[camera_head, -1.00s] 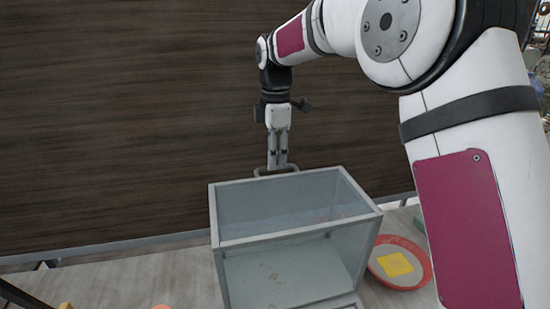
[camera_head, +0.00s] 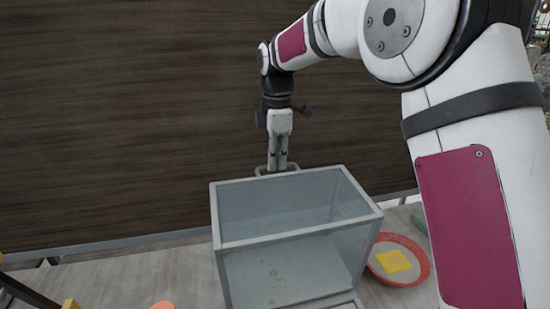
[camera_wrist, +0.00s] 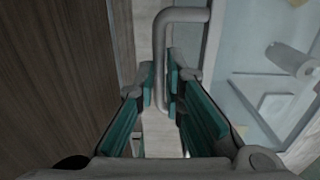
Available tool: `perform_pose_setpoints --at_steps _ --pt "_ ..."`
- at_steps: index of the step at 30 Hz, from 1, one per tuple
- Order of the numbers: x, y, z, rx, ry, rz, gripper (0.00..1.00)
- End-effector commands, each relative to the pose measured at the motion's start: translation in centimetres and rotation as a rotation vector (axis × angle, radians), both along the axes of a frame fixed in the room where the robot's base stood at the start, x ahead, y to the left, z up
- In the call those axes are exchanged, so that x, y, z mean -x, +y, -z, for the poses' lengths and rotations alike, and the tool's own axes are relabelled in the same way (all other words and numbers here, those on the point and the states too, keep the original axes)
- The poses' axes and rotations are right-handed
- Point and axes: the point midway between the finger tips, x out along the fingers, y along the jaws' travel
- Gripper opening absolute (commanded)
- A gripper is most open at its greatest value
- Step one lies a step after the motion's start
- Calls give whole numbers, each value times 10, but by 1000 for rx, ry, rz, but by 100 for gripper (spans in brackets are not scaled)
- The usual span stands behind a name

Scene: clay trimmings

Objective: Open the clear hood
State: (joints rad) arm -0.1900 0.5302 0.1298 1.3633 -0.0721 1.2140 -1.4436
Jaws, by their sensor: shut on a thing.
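The clear hood (camera_head: 290,206) is a box with grey frame edges and see-through panes, in the middle of the head view. Its grey bar handle (camera_head: 291,168) is at the far top edge. My gripper (camera_head: 277,168) points down at that handle from above and behind the hood. In the wrist view my gripper (camera_wrist: 160,100) has its teal-padded fingers closed on either side of the handle bar (camera_wrist: 166,50), which passes between them. Whatever lies under the hood shows only faintly through the panes.
An orange-red bowl (camera_head: 424,262) with a yellow square (camera_head: 393,261) in it stands right of the hood. A yellow block (camera_head: 71,304) and an orange thing (camera_head: 162,305) lie at the front left. A dark wood panel (camera_head: 130,120) rises behind. The table left of the hood is mostly clear.

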Motion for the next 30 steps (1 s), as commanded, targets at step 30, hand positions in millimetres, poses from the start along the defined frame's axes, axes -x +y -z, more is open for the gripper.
perform_pose_setpoints --at_steps 30 --pt "45 -9 -23 5 7 -3 30"
